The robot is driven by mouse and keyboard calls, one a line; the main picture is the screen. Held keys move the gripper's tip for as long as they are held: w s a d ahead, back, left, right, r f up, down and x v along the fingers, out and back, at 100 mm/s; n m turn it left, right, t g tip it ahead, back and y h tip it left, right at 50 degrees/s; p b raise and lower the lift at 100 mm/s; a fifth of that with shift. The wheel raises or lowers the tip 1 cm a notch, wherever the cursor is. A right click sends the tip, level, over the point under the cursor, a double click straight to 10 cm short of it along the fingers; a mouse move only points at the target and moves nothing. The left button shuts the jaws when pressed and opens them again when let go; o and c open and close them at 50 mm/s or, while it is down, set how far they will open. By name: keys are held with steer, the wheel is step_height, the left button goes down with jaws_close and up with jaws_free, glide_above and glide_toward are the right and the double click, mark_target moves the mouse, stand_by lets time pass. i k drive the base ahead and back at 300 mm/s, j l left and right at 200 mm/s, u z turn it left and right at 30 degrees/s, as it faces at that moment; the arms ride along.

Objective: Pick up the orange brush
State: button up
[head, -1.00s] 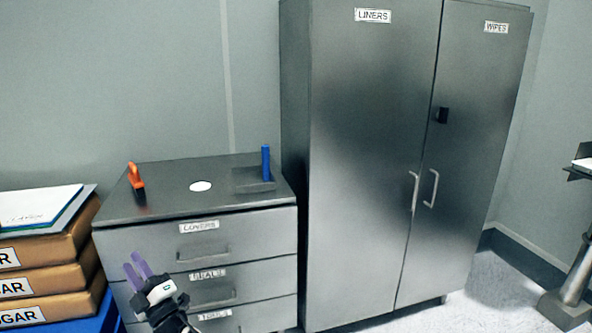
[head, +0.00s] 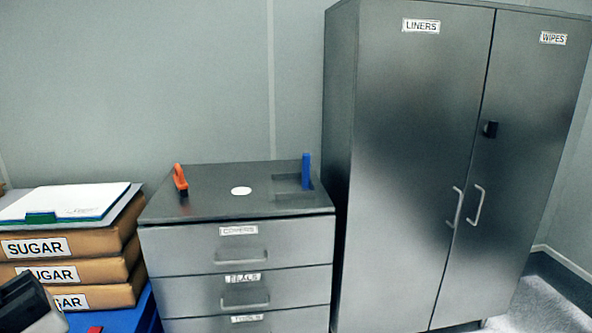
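The orange brush (head: 180,177) stands upright, leaning slightly, on the left part of the grey drawer cabinet's top (head: 215,205). Its upper part is orange and its lower end is dark. Nothing touches it from above. A dark part of my arm shows at the bottom left corner, well below and left of the brush.
A white disc (head: 241,191) and a blue upright object (head: 306,170) in a dark tray (head: 290,185) share the cabinet top. Stacked SUGAR boxes (head: 105,248) with papers (head: 70,202) stand on the left. A tall metal cupboard (head: 420,150) stands close on the right.

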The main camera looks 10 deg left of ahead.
mark_target(181, 185)
steer(key=i+u, duration=0.15)
steer(key=u, duration=0.2)
steer(key=i+u, duration=0.2)
steer(key=u, duration=0.15)
steer(key=i+l+u, duration=0.15)
steer(key=u, duration=0.2)
